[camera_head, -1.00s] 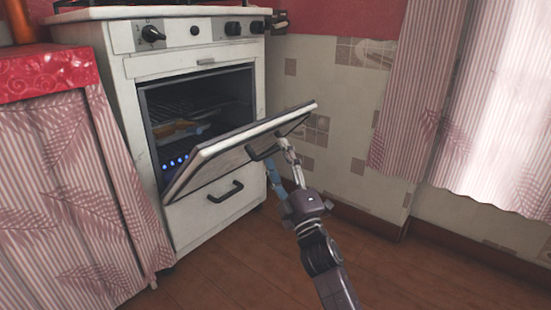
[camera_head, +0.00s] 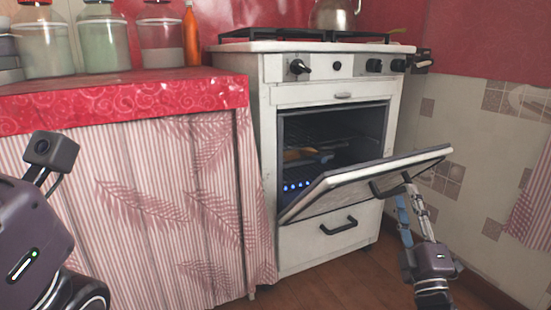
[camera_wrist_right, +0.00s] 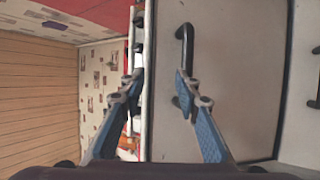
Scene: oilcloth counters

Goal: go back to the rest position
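The white oven (camera_head: 330,100) stands at the centre right of the head view. Its door (camera_head: 365,180) hangs partly open and tilted, with a black handle (camera_head: 396,187) on its outer face. My right gripper (camera_head: 406,190) is at the handle. In the right wrist view its fingers (camera_wrist_right: 159,82) are spread apart, with the right fingertip at the black door handle (camera_wrist_right: 186,50). I cannot tell whether it touches. Nothing is held between the fingers. Part of my left arm shows at the left edge of the head view; its gripper is out of sight.
A counter with a red oilcloth (camera_head: 120,100) and striped curtain stands left of the oven, bearing jars (camera_head: 105,42) and an orange bottle (camera_head: 191,35). A kettle (camera_head: 333,15) stands on the stove. Brown floor (camera_head: 340,285) is open in front.

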